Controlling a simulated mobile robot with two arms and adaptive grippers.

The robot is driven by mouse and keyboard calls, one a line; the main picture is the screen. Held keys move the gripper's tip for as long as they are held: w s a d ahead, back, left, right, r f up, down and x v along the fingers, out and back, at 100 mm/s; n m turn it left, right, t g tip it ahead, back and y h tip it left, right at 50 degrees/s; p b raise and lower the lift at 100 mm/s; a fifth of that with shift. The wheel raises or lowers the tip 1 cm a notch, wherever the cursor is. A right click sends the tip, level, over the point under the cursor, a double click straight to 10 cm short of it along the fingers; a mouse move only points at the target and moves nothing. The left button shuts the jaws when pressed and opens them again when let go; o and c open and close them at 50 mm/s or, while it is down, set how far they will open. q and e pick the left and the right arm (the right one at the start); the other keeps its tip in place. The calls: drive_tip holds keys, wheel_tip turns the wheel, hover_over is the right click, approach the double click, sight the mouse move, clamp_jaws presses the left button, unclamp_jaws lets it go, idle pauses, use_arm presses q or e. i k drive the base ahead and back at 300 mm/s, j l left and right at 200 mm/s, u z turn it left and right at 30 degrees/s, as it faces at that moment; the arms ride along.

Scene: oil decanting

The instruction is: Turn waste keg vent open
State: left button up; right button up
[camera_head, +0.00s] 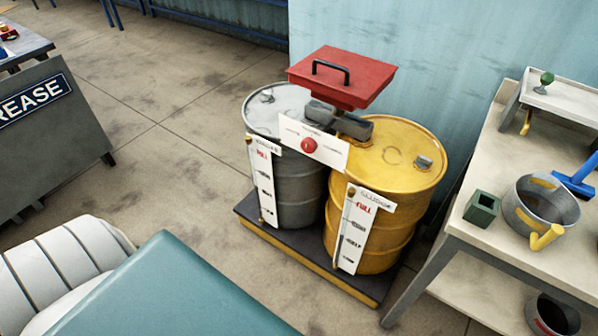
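Two drums stand side by side on a low pallet. The grey drum (296,192) is on the left and the yellow drum (388,225) is on the right. Each has a white level gauge marked FULL at the top; the name labels above are too small to read surely, so I cannot tell which is the waste keg. A small grey cap (424,163) sits on the yellow drum's lid. A white panel (328,152) with a round red knob (309,146) is mounted between the drums. I cannot make out which part is the vent. Neither gripper is in view.
A red lid with a black handle (338,80) is above the drums. The dark pallet (268,243) has a yellow edge. At right, a bench (478,242) holds a metal pot (540,207) and a green square block (482,208).

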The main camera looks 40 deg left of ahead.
sight(265, 95)
drive_tip(key=u, duration=1.35)
drive_tip(key=i+j+z, duration=0.15)
drive_tip(key=z, duration=0.2)
drive_tip(key=i+j+z, duration=0.1)
drive_tip(key=z, duration=0.2)
drive_tip(key=i+j+z, duration=0.1)
drive_tip(key=j+z, duration=0.25)
